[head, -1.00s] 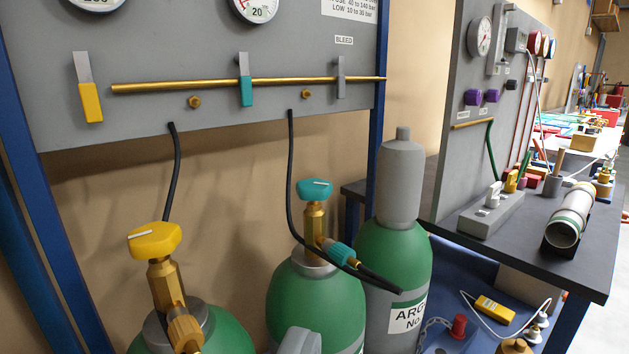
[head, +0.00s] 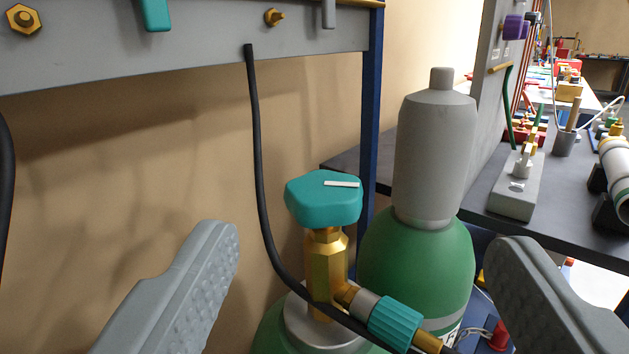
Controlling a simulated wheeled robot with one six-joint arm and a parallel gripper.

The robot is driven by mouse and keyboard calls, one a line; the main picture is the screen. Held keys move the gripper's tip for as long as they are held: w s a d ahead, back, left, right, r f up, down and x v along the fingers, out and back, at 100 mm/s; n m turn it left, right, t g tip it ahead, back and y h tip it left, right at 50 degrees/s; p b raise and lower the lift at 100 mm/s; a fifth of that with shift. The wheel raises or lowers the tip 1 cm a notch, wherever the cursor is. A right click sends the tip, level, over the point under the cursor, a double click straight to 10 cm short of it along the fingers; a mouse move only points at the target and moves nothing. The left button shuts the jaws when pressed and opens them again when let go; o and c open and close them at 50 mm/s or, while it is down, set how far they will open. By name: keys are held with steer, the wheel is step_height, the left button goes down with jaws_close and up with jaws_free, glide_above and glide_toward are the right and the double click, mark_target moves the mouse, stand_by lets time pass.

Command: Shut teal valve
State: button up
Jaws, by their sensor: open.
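The teal valve (head: 322,200) is a flat, lobed knob with a white mark on its top. It sits on an upright brass stem (head: 327,268) above a green cylinder (head: 272,330). A teal ribbed coupling (head: 395,322) joins a black hose to the side of the brass body. My gripper (head: 372,250) is open and empty. Its two grey, studded fingers reach in from the lower left and lower right, one on either side of the valve and apart from it. The lower part of the cylinder is out of view.
The black hose (head: 259,150) hangs from the grey panel (head: 190,60) and passes close by the valve's left side. A capped green cylinder (head: 415,260) stands behind to the right, near a blue post (head: 371,120). A dark bench (head: 478,205) holds tools at the right.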

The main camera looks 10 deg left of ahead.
steer(key=h, duration=0.1)
glide_toward(330, 174)
steer(key=shift+m+g, duration=0.3)
steer(key=w, duration=1)
steer(key=shift+w+d+f, duration=0.1)
steer(key=shift+d+f, duration=0.05)
steer(key=shift+d, duration=0.1)
steer(key=c, duration=1)
steer(key=shift+d+m+h, duration=0.1)
steer(key=shift+m+h, duration=0.6)
steer(key=shift+h, duration=0.5)
steer(key=shift+g+h, duration=0.3)
steer(key=o, duration=1)
